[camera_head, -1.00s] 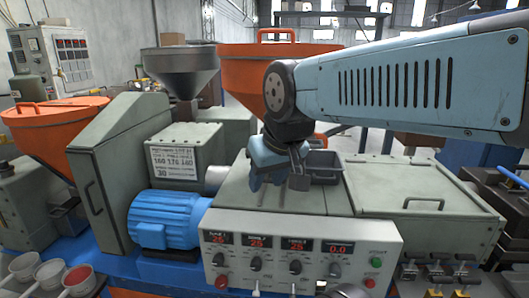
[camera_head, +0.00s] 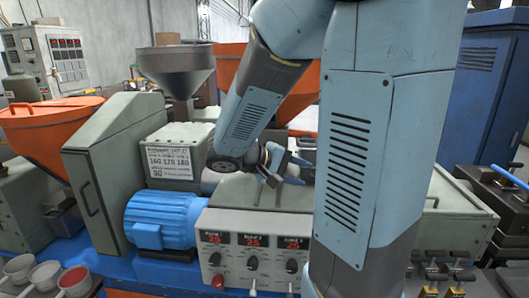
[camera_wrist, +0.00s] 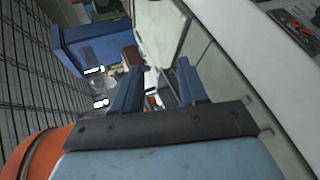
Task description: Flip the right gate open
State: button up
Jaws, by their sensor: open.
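My gripper (camera_head: 287,166) is open and empty, turned sideways above the grey top of the machine. In the wrist view its two blue fingers (camera_wrist: 158,86) stand apart with nothing between them. A grey cover with a handle (camera_head: 462,205) sits at the right of the machine and looks closed; my arm hides its left part. I cannot tell for sure which part is the right gate. In the wrist view a pale grey panel (camera_wrist: 162,32) lies beyond the fingers.
The control panel (camera_head: 252,262) stands in front of the gripper. A blue motor (camera_head: 165,222) and a steel hopper (camera_head: 176,72) are to the left, and an orange hopper (camera_head: 228,62) is behind. Small clamps (camera_head: 440,268) are at the front right.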

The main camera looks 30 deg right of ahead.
jog(key=w+a+f+n+t+h, duration=0.2)
jog(key=w+f+n+t, duration=0.15)
jog(key=w+t, duration=0.45)
jog(key=w+a+f+n+t+h, duration=0.1)
jog(key=w+f+n+t+h, duration=0.2)
jog(key=w, duration=0.9)
jog(key=w+d+t+y, duration=0.1)
jog(key=w+d, duration=0.5)
jog(key=d, duration=0.4)
jog(key=shift+w+d+r, duration=0.3)
jog(key=shift+w+r, duration=0.05)
jog(key=shift+m, duration=0.25)
jog(key=shift+r, duration=0.1)
grip_shut()
